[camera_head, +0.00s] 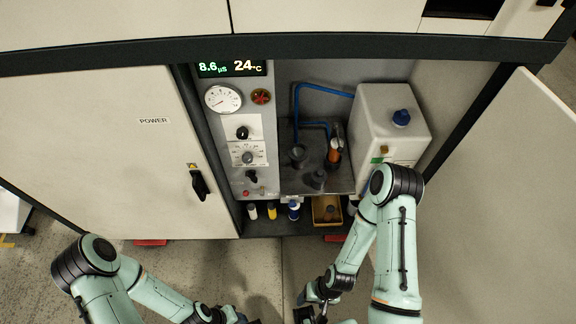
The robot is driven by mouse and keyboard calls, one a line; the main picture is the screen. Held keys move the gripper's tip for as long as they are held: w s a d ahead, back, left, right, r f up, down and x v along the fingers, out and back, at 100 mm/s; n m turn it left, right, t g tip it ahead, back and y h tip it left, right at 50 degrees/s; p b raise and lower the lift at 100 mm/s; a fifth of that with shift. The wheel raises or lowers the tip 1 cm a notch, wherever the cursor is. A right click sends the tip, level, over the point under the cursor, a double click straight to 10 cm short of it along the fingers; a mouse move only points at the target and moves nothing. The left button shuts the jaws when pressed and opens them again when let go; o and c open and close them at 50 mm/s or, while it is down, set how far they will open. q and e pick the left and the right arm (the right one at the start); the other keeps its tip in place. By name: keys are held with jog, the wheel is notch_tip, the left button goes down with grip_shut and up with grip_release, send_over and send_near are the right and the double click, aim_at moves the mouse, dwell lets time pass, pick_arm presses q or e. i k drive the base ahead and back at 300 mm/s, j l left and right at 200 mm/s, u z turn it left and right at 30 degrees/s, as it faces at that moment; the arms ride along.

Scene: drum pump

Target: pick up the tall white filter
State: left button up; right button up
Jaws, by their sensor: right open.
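Several small upright cylinders stand on the low shelf of the open cabinet. One is white with a dark top (252,211), one is yellow (271,211), and one is white and blue (293,211). They are too small for me to tell surely which is the tall white filter. My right gripper (312,308) is open near the bottom edge, in front of and apart from the shelf. My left gripper (243,319) is at the bottom edge, partly cut off, and its jaws are unclear.
A yellow bin (326,210) sits right of the cylinders. Above are a white tank (388,128) with a blue cap, an orange-bodied pump part (334,150) with blue hoses, and a panel with a gauge (222,99). The floor in front is clear.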

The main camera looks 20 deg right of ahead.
aim_at(251, 209)
jog(key=i+l+u, duration=0.1)
jog(key=u, duration=0.3)
jog(key=i+l+u, duration=0.15)
jog(key=u, duration=0.25)
jog(key=i+l+u, duration=0.15)
jog(key=u, duration=0.3)
